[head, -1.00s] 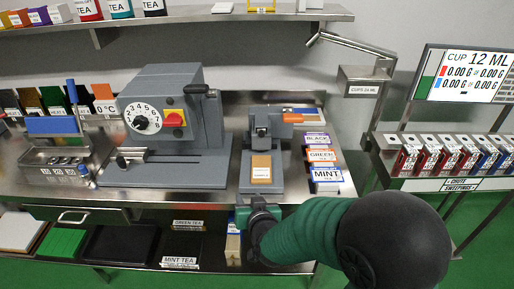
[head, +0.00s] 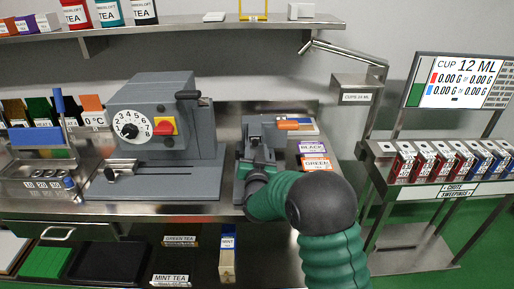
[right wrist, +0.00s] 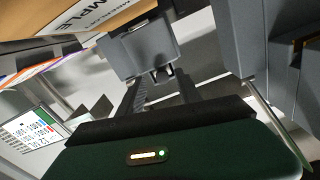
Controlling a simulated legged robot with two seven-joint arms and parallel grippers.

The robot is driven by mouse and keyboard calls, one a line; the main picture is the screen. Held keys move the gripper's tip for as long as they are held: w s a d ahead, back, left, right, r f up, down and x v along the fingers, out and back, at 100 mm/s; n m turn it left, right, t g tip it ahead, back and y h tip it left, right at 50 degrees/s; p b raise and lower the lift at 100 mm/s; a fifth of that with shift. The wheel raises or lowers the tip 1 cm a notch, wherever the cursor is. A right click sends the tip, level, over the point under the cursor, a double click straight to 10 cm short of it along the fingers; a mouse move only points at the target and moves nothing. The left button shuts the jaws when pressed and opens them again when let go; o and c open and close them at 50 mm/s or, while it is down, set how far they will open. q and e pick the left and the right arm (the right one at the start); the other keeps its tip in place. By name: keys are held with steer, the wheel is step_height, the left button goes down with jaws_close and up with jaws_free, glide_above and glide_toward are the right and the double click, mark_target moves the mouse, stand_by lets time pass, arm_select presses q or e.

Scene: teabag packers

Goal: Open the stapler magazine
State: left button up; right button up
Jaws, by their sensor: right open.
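A tan packet marked "MPLE" (right wrist: 78,32) shows at the upper left there. My left gripper is not in view.
A large grey machine with a numbered dial (head: 150,130) stands close on the left. Tea boxes marked BLACK (head: 312,149) and GREEN (head: 317,163) are close on the right. A cup stand with a screen (head: 462,82) is farther right.

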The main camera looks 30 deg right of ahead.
steer(key=shift+w+a+r, duration=0.1)
steer(key=shift+w+a, duration=0.05)
steer(key=shift+w, duration=0.6)
steer(key=shift+d, duration=0.4)
steer(key=shift+c, duration=0.2)
steer(key=shift+d, duration=0.2)
steer(key=shift+c, duration=1.3)
steer(key=shift+d, duration=0.1)
steer(key=shift+c, duration=2.3)
steer(key=shift+a, duration=0.4)
jaws_close()
steer(key=shift+d, duration=0.1)
